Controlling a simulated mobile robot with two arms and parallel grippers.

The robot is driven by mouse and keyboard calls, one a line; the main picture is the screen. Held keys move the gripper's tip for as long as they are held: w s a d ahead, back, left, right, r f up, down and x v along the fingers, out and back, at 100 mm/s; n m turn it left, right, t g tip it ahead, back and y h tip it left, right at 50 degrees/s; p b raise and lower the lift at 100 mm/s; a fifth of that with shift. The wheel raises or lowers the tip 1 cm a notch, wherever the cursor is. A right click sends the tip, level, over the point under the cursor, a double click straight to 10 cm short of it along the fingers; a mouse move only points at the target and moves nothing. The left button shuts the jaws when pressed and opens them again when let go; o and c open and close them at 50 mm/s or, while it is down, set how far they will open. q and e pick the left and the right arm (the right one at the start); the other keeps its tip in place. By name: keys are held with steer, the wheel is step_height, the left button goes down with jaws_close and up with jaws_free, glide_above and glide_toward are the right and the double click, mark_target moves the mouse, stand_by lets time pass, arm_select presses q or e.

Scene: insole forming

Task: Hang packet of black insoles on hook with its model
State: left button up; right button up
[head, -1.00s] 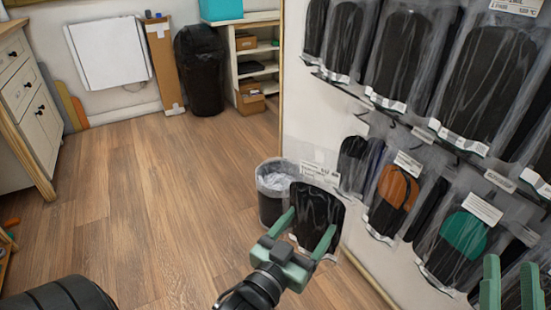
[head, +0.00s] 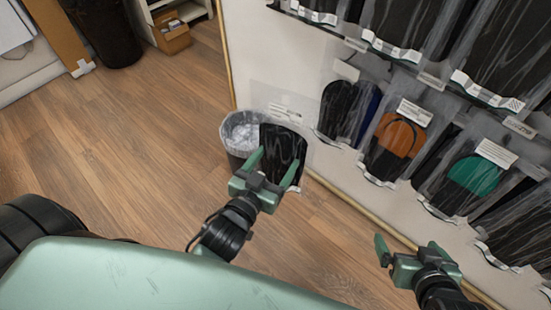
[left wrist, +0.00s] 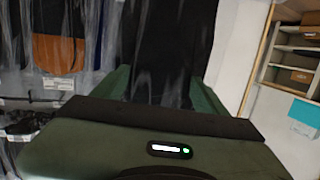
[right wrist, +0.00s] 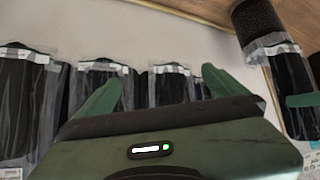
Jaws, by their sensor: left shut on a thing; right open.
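A clear packet of black insoles (head: 283,146) is held upright by my left gripper (head: 275,166) in front of the left end of the wall display. The left fingers are closed on it, and it fills the upper middle of the left wrist view (left wrist: 165,50). My right gripper (head: 411,249) is open and empty, low in front of the display. Hung packets include a black one (head: 337,106) at the left of the lower row, an orange-and-black one (head: 399,135) and a green-and-black one (head: 474,176). Most hooks are hidden behind packets, and label text is unreadable.
A lined waste bin (head: 238,138) stands on the floor just behind the held packet. The display board's left edge (head: 232,70) is close to it. A shelf with a cardboard box (head: 173,38) is at the back. The wooden floor on the left is open.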

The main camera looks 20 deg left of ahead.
arm_select(q)
steer(key=shift+s+d+f, duration=0.2)
steer(key=shift+f, duration=0.45)
arm_select(e)
steer(key=s+d+f+g, duration=0.1)
steer(key=s+f+g, duration=0.1)
steer(key=s, duration=0.2)
arm_select(q)
steer(key=shift+w+d+b, duration=0.35)
steer(key=shift+w+d, duration=0.1)
steer(key=shift+w, duration=0.8)
steer(key=shift+w+d+b, duration=0.3)
steer(key=shift+w+d, duration=0.15)
steer(key=shift+w, duration=0.75)
steer(key=shift+w+d+b, duration=0.35)
steer(key=shift+w+d, duration=0.1)
steer(key=shift+w, duration=0.8)
arm_select(e)
steer(key=w+a+r+t+y, duration=0.1)
steer(key=w+a+r+t, duration=0.2)
steer(key=w+r+t, duration=0.3)
steer(key=shift+w+r, duration=0.6)
steer(key=shift+w, duration=0.9)
